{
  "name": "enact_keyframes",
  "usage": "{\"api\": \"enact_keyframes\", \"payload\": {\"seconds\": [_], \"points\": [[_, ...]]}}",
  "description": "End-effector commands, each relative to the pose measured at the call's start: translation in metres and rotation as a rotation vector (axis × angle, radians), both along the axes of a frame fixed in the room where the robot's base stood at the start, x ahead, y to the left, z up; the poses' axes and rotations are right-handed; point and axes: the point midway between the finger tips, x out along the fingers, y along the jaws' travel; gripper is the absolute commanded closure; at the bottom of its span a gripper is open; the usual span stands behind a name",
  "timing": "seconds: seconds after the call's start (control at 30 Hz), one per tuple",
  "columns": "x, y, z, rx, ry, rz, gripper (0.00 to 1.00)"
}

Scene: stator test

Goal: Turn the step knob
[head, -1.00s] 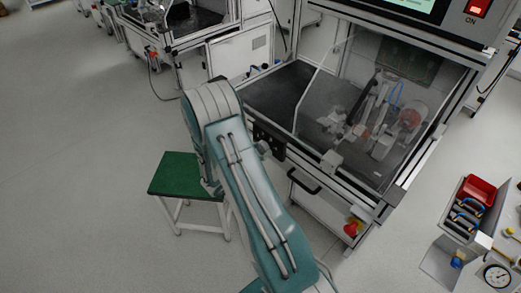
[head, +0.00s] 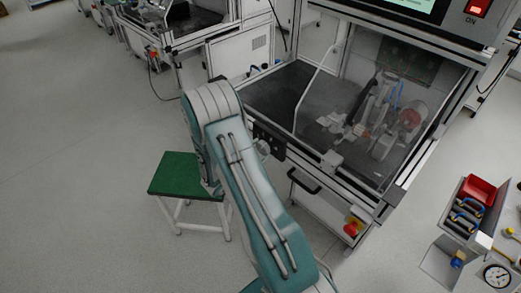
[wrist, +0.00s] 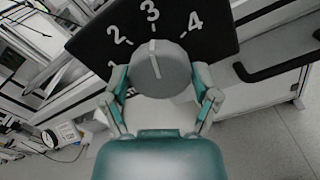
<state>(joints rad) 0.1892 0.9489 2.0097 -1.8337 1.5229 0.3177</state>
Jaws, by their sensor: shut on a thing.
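The step knob (wrist: 160,72) is a round grey knob with a white pointer line, in the middle of the wrist view. It sits on a black plate (wrist: 92,40) marked 1, 2, 3 and 4, and its line points about at 3. My gripper (wrist: 161,80) is shut on the knob, with one teal and grey finger on each side. In the head view the dark plate (head: 268,138) shows at the front of the workstation, partly behind my arm; the knob and fingers are hidden there.
A black handle (wrist: 275,68) is right of the plate. The workstation has a clear guard and a machine (head: 385,115) inside. A red emergency button (head: 350,230) is below. A green-topped stool (head: 186,172) stands left of my arm; open floor lies farther left.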

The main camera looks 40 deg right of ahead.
Motion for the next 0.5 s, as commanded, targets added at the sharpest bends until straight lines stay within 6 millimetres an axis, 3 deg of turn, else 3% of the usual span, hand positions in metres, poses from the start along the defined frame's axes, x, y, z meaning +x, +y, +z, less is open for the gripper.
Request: {"api": "enact_keyframes", "payload": {"seconds": [0.5], "points": [[0.0019, 0.0002, 0.0002, 0.005, -0.059, 0.005, 0.69]]}}
